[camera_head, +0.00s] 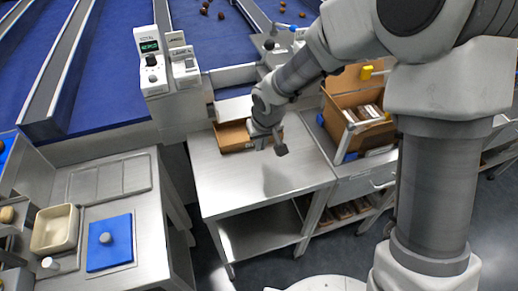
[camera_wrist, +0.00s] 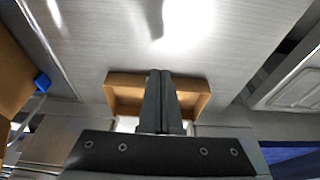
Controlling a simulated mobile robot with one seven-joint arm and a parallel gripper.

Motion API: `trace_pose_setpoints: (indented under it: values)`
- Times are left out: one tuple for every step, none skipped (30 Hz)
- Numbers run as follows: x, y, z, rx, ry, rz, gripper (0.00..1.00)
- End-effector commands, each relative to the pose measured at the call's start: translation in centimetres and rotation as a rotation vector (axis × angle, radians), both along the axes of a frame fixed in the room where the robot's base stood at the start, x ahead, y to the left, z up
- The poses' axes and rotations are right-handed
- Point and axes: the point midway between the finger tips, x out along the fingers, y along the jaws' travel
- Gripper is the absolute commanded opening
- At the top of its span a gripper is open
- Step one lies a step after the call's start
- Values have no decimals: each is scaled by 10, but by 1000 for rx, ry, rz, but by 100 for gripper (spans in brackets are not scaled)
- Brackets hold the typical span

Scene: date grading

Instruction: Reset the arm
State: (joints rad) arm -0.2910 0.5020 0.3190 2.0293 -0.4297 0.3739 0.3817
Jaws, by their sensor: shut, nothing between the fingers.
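My arm reaches from the right of the head view to above a steel table (camera_head: 225,185). My gripper (camera_head: 280,150) hangs over the back of this table, with clear space below it. In the wrist view my gripper (camera_wrist: 160,75) shows its two dark fingers closed together with nothing between them. A shallow cardboard tray (camera_head: 232,136) sits at the table's back edge beside the gripper. In the wrist view the tray (camera_wrist: 122,80) shows behind the fingers, which hide its middle.
A larger open cardboard box (camera_head: 345,95) stands right of the table. A control box with a green display (camera_head: 150,60) stands behind. At left, a bench holds a cream bin (camera_head: 55,230) and a blue pad (camera_head: 108,255). The table's front is clear.

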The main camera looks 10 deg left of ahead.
Motion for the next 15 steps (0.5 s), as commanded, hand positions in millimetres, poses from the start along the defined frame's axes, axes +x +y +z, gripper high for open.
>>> trace_pose_setpoints:
  values:
    - [-1,-2,12,1,-3,-2,0]
    - [-3,-3,16,0,-2,-1,0]
    - [-5,-3,22,1,-3,-1,0]
    - [-6,-4,26,1,-2,-2,0]
    - [-7,-5,29,0,-1,-1,0]
    - [-8,-6,34,0,-1,-1,0]
    - [-8,-6,36,0,-1,-1,0]
    - [-9,-6,38,1,-1,-2,0]
    - [-10,-7,40,0,0,-1,0]
    - [-11,-7,42,0,1,-1,0]
    - [-11,-7,43,-1,1,0,0]
    - [-12,-7,43,-1,2,1,0]
    - [-12,-7,44,-1,2,1,0]
    - [-12,-7,44,-1,2,1,0]
    - [-12,-7,44,-1,2,1,0]
